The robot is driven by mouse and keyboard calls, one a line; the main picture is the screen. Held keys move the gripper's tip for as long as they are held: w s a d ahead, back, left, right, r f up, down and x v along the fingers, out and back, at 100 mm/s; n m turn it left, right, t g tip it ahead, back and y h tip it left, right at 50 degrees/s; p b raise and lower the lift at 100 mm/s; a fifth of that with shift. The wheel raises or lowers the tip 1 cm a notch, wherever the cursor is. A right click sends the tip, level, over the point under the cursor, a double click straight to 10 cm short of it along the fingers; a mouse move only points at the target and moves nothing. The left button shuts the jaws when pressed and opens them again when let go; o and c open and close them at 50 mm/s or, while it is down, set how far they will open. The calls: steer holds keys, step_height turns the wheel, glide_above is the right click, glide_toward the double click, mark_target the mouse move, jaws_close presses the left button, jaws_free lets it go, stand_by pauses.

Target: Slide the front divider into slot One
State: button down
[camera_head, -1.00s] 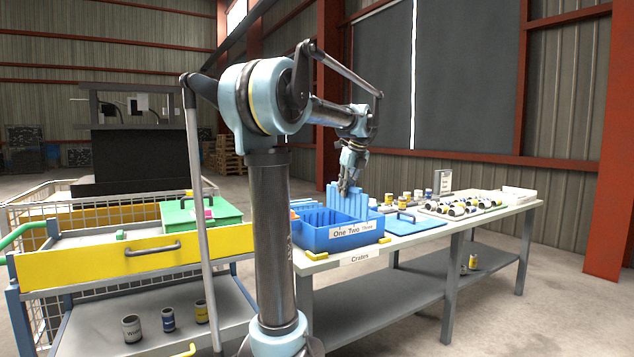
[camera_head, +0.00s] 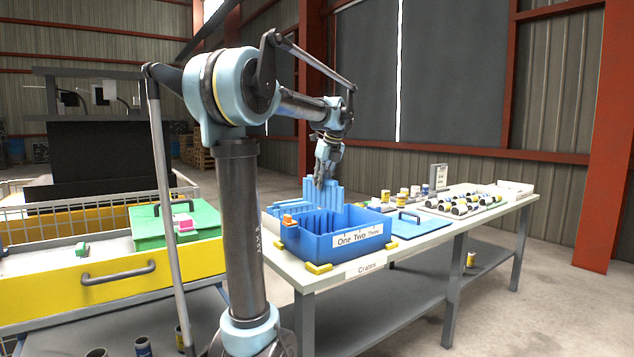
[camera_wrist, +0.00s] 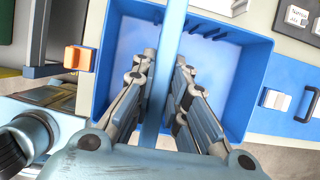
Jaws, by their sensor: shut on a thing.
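My gripper (camera_head: 322,178) is shut on a ribbed blue divider (camera_head: 323,195) and holds it upright above the blue crate. The crate (camera_head: 345,252) stands on the table, with a front label (camera_head: 357,236) reading One, Two, Three from left to right. In the wrist view, the divider (camera_wrist: 165,70) runs edge-on between the fingers of my gripper (camera_wrist: 166,72), over the open crate (camera_wrist: 258,75). Ribs show along the crate's inner walls. The divider's lower edge is partly behind the crate's rim, and I cannot tell whether it touches a slot.
A blue lid (camera_head: 420,229) with a handle lies right of the crate. Jars (camera_head: 413,191) and a tray of cans (camera_head: 470,204) stand farther right. An orange block (camera_head: 288,220) sits at the crate's left rim.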

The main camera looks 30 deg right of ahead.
mark_target(322, 202)
steer(key=shift+f, duration=2.05)
steer(key=shift+s, duration=0.15)
steer(key=shift+f, duration=0.25)
steer(key=shift+f, duration=0.35)
steer(key=shift+f, duration=0.35)
steer(key=shift+f, duration=0.35)
steer(key=shift+f, duration=0.35)
steer(key=shift+f, duration=0.35)
